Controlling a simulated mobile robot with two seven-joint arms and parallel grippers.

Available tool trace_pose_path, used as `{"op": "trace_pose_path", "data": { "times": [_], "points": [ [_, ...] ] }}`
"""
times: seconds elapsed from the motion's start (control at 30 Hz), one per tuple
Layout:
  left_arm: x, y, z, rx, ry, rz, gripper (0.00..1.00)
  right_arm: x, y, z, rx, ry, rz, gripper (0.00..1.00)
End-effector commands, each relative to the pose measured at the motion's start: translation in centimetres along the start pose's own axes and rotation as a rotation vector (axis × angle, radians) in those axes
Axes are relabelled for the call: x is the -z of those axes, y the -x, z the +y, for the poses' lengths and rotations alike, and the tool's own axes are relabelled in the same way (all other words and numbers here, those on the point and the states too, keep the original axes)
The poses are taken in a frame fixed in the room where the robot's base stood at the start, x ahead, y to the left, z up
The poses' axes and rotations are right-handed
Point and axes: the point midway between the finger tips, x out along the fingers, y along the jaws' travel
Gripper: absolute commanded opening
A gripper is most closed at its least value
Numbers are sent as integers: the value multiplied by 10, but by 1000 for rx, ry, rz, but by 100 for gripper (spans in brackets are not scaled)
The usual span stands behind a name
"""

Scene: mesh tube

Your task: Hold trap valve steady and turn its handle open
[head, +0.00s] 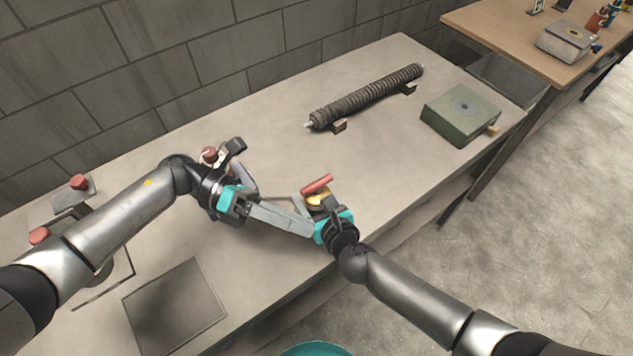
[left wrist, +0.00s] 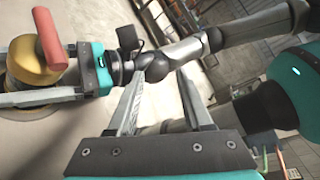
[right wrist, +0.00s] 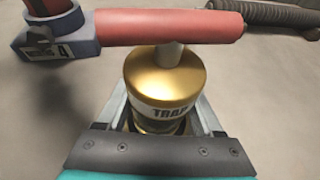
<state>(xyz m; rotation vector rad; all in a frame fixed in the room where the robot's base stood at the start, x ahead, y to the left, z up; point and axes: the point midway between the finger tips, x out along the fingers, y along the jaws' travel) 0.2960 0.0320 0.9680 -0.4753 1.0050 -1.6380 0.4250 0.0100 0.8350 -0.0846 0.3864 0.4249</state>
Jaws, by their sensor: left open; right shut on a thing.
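The trap valve has a gold cap and a white band reading TRAP in the right wrist view (right wrist: 165,78). Its red bar handle (right wrist: 175,27) lies crosswise above the cap on a short stem. In the head view the handle (head: 317,184) shows above the gold body (head: 317,201). My right gripper (right wrist: 163,112) is shut on the valve body, one finger on each side. My left gripper (left wrist: 162,78) is open with nothing between its fingers. It is left of the valve in the head view, fingers pointing right. The valve (left wrist: 32,62) is outside its fingers, at the left edge of its view.
A bluish-grey fitting with a label and red knob (right wrist: 45,38) stands beyond the handle's left end. A ribbed tube (head: 367,97) rests on blocks at the back. A green box (head: 461,114) is at the right. Red-knobbed items stand left. The table between tube and box is clear.

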Motion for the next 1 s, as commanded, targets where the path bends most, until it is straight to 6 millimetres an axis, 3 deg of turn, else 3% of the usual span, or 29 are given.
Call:
{"op": "trace_pose_path", "data": {
  "times": [0.07, 0.4, 0.7, 1.0],
  "points": [
    [2, 0, 5, 17, 15, -145, 50, 1, 0, 0, 0, 0, 1, 1],
    [-13, 9, 28, -231, -420, -541, 50, 1, 0, 0, 0, 0, 2, 1],
    [10, 45, 52, -629, -715, -633, 50, 1, 0, 0, 0, 0, 2, 1],
    [22, 60, 62, -787, -797, -617, 50, 1, 0, 0, 0, 0, 2, 1]
  ]
}}
